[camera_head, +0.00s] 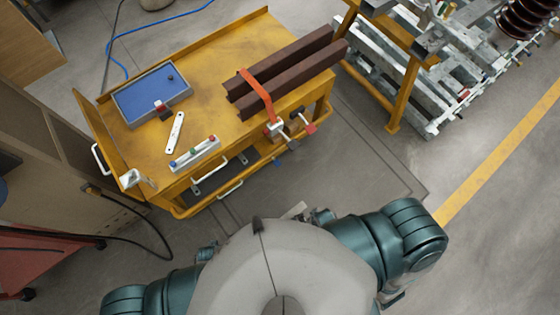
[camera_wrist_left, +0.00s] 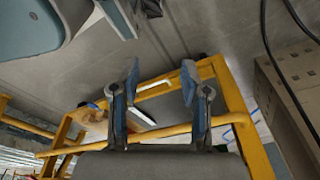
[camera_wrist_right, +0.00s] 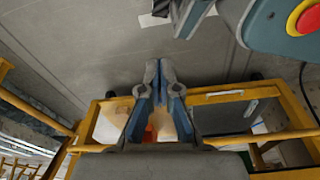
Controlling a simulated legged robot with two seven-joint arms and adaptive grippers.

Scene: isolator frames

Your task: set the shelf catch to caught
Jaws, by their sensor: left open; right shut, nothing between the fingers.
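The yellow cart (camera_head: 215,75) stands ahead of me, with a lower shelf level and rails under its top. I cannot make out for sure which part is the shelf catch. Small fittings with a red end (camera_head: 310,128) sit at the cart's near right side, below an orange strap (camera_head: 258,92). My left gripper (camera_wrist_left: 160,72) is open and empty, with the cart's yellow frame beyond its fingers. My right gripper (camera_wrist_right: 159,70) is shut with nothing in it, in front of the cart frame. Both grippers are mostly hidden by my body in the head view.
On the cart top are a blue tray (camera_head: 150,97), a white bar (camera_head: 174,133), a strip with coloured knobs (camera_head: 195,153) and brown beams (camera_head: 290,70). A rack (camera_head: 400,85) stands at right. Cables lie at left.

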